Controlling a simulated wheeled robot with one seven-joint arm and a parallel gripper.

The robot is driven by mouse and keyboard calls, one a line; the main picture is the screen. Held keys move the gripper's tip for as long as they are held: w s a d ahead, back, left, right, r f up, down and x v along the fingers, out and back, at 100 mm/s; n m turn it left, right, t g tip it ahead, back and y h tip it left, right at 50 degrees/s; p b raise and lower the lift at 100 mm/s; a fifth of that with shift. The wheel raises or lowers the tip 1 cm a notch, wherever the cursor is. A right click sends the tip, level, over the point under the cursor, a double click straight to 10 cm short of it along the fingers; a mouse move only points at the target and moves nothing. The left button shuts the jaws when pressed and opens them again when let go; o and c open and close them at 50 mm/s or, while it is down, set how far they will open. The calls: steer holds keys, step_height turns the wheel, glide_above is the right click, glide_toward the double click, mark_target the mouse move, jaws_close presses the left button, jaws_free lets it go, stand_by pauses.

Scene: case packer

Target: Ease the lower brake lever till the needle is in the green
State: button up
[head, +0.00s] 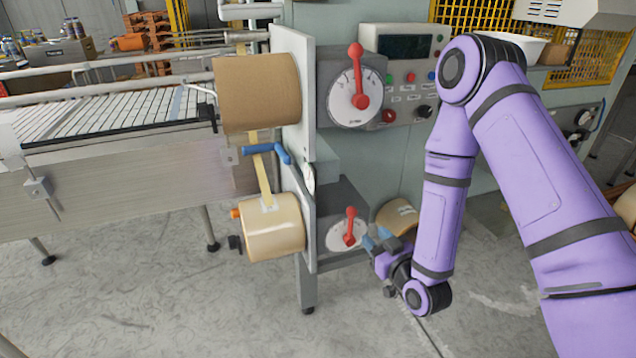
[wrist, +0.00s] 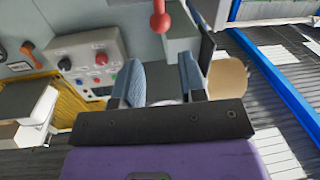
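The lower brake lever (head: 350,222) is red with a ball end. It stands roughly upright on a pale dial plate (head: 341,236) low on the machine. My gripper (head: 376,236) is just right of it, with blue-grey fingers pointing towards it. In the wrist view the two fingers of my gripper (wrist: 161,72) are apart with nothing between them. A red lever knob, apparently the lower brake lever (wrist: 160,22), is beyond the fingertips. A small round white gauge (head: 309,179) is seen nearly edge-on at the side panel; its needle and green zone cannot be read.
The upper red lever (head: 357,76) stands on a larger dial above. Tape rolls (head: 258,92) and (head: 274,228) hang left of the panel, with a blue handle (head: 262,149) between them. Another roll (head: 397,216) is behind my gripper. A control box (head: 410,78) is above.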

steer(key=shift+w, duration=0.3)
steer(key=c, duration=0.3)
steer(key=w+m+g, duration=0.1)
steer(key=w+d+r+m+g, duration=0.1)
steer(key=w+g, duration=0.1)
steer(key=w+m+g, duration=0.1)
steer(key=shift+w+d+r+m+h, duration=0.2)
steer(key=shift+r+m+h, duration=0.2)
jaws_close()
steer(key=d+r+m+g+h, duration=0.1)
steer(key=d+r+m+g, duration=0.1)
steer(key=d+r+g, duration=0.35)
glide_toward(351, 225)
steer(key=shift+w+d+f, duration=1.5)
steer(key=shift+w+f, duration=0.1)
steer(key=shift+w, duration=0.35)
steer(key=shift+w+a+r+m+g, duration=0.1)
steer(key=shift+w+a+m, duration=0.05)
steer(key=shift+a, duration=0.5)
steer(key=shift+w+a+r+m+g, duration=0.1)
steer(key=shift+a+g, duration=0.05)
steer(key=shift+a, duration=0.5)
steer(key=shift+w+a+r+m+g, duration=0.1)
steer(key=shift+w+a+r+m, duration=0.05)
steer(key=shift+a, duration=0.45)
